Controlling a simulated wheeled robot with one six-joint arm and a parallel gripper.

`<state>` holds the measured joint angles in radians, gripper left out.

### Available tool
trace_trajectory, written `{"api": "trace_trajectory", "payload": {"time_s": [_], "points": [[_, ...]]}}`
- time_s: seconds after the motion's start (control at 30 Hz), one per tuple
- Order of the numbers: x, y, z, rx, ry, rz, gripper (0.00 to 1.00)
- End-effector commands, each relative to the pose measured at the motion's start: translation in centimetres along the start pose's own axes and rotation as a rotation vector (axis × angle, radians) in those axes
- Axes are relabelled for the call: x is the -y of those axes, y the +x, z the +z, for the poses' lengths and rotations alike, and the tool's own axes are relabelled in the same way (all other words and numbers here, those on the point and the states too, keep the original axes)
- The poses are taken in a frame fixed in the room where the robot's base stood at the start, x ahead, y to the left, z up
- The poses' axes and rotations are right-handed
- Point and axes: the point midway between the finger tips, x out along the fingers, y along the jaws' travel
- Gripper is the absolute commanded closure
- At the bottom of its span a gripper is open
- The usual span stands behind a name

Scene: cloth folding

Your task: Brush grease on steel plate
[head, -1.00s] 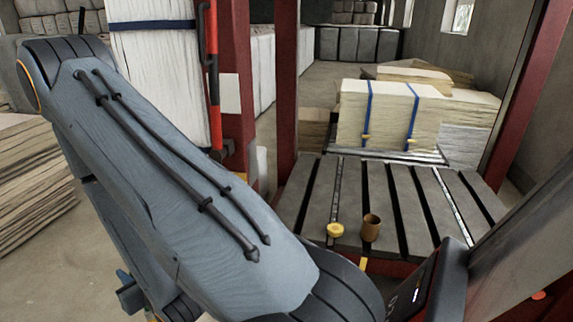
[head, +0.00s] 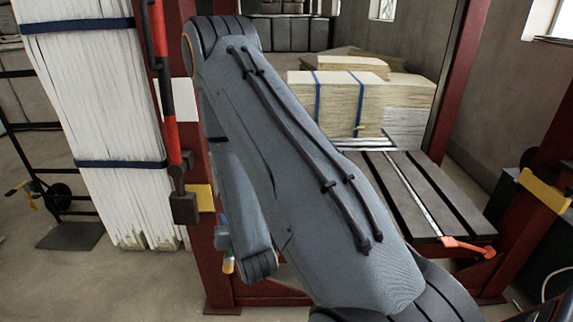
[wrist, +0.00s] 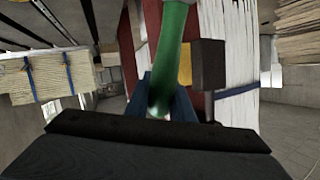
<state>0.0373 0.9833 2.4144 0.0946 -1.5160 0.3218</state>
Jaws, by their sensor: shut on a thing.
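My gripper (wrist: 164,88) has blue fingers shut on a green handle (wrist: 178,38) in the wrist view. The handle stands steeply between the fingers; I cannot see a brush end clearly. In the head view a small green and orange piece (head: 228,262) shows below my forearm, beside a red post. The slotted grey steel plate (head: 432,192) of the press lies behind my arm, at the right, partly covered by it. My gripper is left of the plate in the head view, apart from it. No grease container shows now.
Red press posts (head: 462,80) frame the plate. Strapped pale sheet stacks (head: 340,100) stand behind it. A tall strapped white bundle (head: 95,110) is at left, next to a red and black bar (head: 163,90). A red lever (head: 467,247) sits at the plate's front edge. Floor is clear at lower left.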

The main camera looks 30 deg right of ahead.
Motion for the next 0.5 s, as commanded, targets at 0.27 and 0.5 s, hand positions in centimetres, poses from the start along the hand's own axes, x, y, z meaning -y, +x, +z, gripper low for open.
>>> {"api": "trace_trajectory", "payload": {"time_s": [0.27,0.5], "points": [[-9.4,6.9,-9.2,-0.223,0.482,0.244,1.0],[-15.2,9.5,-14.3,-0.408,0.727,0.35,1.0]]}}
